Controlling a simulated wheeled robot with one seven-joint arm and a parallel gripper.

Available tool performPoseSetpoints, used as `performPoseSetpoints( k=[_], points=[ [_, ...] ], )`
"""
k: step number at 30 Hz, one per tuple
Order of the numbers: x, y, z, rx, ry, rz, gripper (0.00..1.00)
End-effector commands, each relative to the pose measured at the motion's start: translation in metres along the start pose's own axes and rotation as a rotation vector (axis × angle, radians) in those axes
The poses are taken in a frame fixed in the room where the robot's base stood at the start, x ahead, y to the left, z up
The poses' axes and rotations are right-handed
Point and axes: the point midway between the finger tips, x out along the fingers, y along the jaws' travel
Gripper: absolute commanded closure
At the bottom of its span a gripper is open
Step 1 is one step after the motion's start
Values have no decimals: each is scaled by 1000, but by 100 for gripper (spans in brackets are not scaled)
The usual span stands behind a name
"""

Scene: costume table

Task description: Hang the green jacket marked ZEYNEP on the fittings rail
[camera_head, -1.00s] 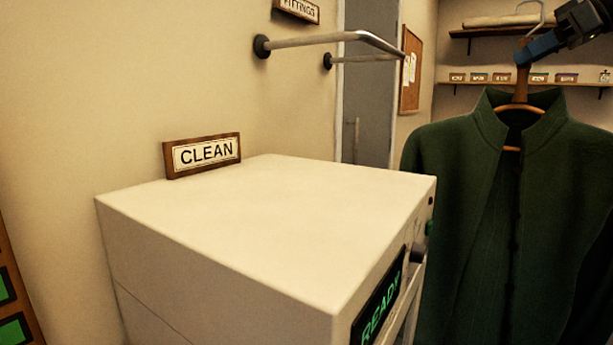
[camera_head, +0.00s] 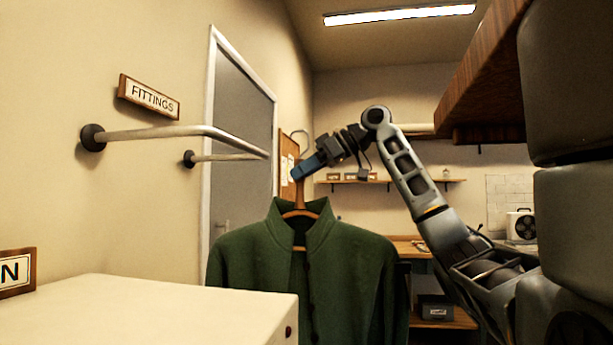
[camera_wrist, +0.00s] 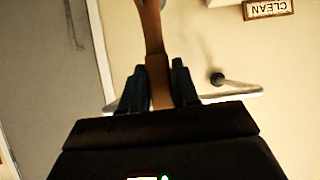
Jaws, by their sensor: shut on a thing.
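The green jacket (camera_head: 345,280) hangs upright on a wooden hanger (camera_head: 300,206) with a metal hook at its top. No name mark on it is readable. My gripper (camera_head: 303,172) is shut on the hanger's neck below the hook. The wrist view shows the hanger's wooden neck (camera_wrist: 157,75) between the two fingers (camera_wrist: 158,88). The fittings rail (camera_head: 205,131) is a metal bar standing out from the left wall under the FITTINGS sign (camera_head: 149,97). In the head view, the hanger is to the right of the rail's outer end. The hook appears apart from the rail.
A white machine (camera_head: 160,310) stands at the lower left, below the rail. A grey door (camera_head: 240,150) and a cork board (camera_head: 289,155) are behind the rail. Shelves (camera_head: 390,182) and a workbench (camera_head: 412,248) are at the back. A wooden overhead edge (camera_head: 480,75) is at upper right.

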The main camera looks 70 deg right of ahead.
Motion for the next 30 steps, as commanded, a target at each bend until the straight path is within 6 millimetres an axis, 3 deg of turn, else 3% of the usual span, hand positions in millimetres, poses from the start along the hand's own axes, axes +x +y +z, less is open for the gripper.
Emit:
performPoseSetpoints(
  k=[30],
  points=[
    [53,0,-36,-3,4,2,100]
  ],
)
